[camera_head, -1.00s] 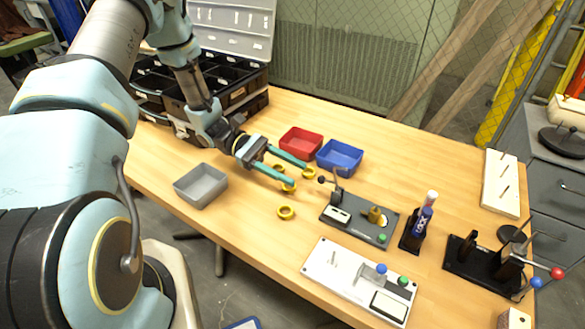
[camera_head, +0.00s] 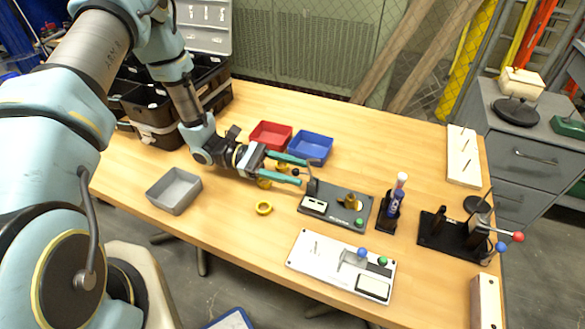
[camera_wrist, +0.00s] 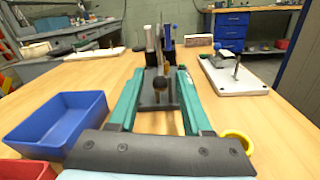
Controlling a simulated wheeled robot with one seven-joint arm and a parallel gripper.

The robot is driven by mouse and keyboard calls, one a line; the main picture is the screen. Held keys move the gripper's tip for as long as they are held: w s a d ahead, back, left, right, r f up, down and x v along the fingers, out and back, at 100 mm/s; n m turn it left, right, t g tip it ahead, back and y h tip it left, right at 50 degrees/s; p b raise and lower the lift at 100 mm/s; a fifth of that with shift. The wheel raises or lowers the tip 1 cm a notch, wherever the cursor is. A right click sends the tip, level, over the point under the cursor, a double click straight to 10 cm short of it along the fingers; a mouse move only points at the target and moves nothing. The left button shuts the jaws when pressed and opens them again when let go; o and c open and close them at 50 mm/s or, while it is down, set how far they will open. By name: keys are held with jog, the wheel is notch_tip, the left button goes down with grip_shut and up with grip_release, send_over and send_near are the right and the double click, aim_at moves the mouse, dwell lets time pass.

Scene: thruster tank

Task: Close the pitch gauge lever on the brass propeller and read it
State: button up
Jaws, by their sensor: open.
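The pitch gauge is a dark plate (camera_head: 337,211) with a small display and a green button, on the table in the head view. The small brass propeller (camera_head: 353,201) sits on its right part. The lever post (camera_head: 313,187) rises at the plate's left end, with a black ball knob (camera_head: 297,172). My gripper (camera_head: 304,172) is open, its two teal fingers reaching to the knob. In the wrist view the knob (camera_wrist: 160,83) shows between the fingers, with no clear contact. The propeller is not clearly visible there, and the display is too small to read.
A white plate device (camera_head: 330,262) with a blue knob lies in front. A marker holder (camera_head: 388,212) and a black stand (camera_head: 447,238) are to the right. Red (camera_head: 270,136), blue (camera_head: 311,148) and grey bins (camera_head: 174,190) and several yellow rings (camera_head: 264,208) lie left of the gauge.

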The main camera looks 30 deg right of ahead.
grip_shut()
dwell(0.3)
dwell(1.1)
